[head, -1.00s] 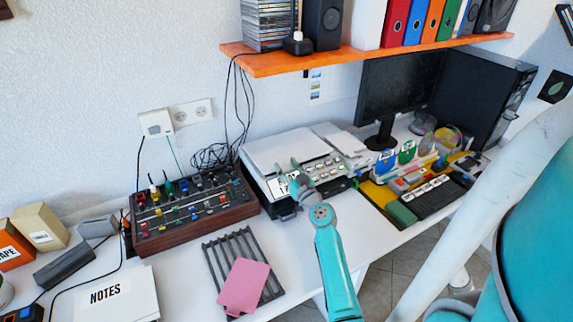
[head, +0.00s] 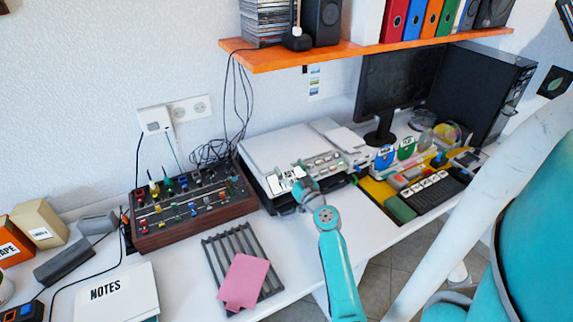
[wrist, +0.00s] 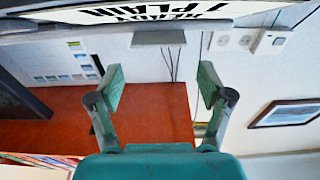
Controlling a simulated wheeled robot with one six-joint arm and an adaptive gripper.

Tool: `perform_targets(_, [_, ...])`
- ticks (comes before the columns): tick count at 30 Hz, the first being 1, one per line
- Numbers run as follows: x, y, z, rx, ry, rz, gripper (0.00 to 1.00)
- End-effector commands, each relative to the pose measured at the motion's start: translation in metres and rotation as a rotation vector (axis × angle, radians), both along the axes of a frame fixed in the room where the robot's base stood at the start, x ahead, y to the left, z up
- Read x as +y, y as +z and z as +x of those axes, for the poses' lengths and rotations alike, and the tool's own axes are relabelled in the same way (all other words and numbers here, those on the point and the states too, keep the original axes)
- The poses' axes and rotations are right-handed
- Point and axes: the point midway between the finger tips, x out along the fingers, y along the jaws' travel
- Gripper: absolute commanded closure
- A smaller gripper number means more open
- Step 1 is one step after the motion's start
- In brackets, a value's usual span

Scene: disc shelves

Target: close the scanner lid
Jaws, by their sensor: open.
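The scanner is the white and dark flatbed machine on the desk in the head view. Its pale lid (head: 290,148) lies flat or nearly flat over the body; I cannot tell if it sits flush. My gripper (head: 299,181) is at the scanner's front edge, by the button panel (head: 322,163), and partly hides it. In the wrist view my gripper (wrist: 160,78) is open with nothing between its fingers. A close edge with a printed label (wrist: 165,14) crosses the top of that view. Contact with the scanner cannot be told.
A mixer (head: 185,207) stands left of the scanner, with loose cables behind. A grey rack with a pink card (head: 243,281) lies in front. The orange shelf (head: 270,57) overhangs the desk's back.

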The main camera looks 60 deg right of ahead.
Motion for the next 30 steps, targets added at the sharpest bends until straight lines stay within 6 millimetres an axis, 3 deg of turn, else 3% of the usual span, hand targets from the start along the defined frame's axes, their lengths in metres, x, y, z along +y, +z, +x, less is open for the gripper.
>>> perform_targets(9, [0.032,-0.01,-0.053,0.002,-0.003,0.002,0.21])
perform_targets(15, [0.044,-0.012,-0.073,0.002,-0.002,0.001,0.21])
perform_targets(30, [0.048,-0.013,-0.079,0.001,0.0,0.001,0.21])
